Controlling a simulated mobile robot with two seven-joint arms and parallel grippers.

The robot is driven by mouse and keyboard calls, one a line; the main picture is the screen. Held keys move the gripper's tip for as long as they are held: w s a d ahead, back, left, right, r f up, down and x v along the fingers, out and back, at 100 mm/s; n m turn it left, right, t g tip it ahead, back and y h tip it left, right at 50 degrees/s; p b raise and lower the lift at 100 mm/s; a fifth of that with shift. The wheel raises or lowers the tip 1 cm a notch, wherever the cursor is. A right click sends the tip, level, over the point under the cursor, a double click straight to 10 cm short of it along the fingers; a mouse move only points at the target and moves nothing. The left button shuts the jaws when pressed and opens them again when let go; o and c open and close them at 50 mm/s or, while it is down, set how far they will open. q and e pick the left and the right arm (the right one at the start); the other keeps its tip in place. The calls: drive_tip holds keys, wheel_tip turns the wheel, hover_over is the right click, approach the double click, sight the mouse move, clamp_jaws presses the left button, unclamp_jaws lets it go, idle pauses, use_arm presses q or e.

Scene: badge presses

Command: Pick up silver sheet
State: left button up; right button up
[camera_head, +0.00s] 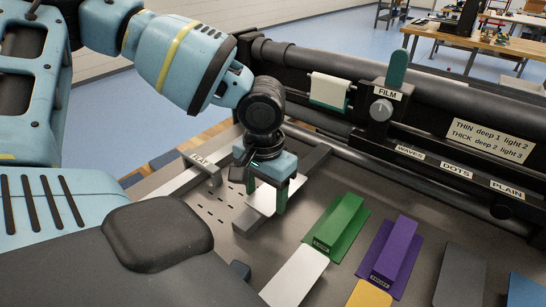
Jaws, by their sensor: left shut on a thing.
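My left gripper (267,203) comes down from the left arm onto the metal plate of the press, its green-tipped fingers pointing down. It is shut on a pale silver sheet (259,202) that shows between and behind the fingers, low over the plate. The gripper hides part of the sheet, and I cannot tell whether the sheet touches the plate. My right gripper is not in view.
A green block (338,225) and a purple block (391,254) stand to the right. A white sheet (296,275), a yellow sheet (369,294), a grey sheet (460,276) and a blue sheet (525,291) lie nearer. The dark press beam with a FILM knob (381,110) runs behind.

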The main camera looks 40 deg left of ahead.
sight(266, 200)
use_arm(q)
drive_tip(key=shift+r, duration=0.25)
wheel_tip(266, 200, up, 10)
drive_tip(key=shift+p, duration=0.35)
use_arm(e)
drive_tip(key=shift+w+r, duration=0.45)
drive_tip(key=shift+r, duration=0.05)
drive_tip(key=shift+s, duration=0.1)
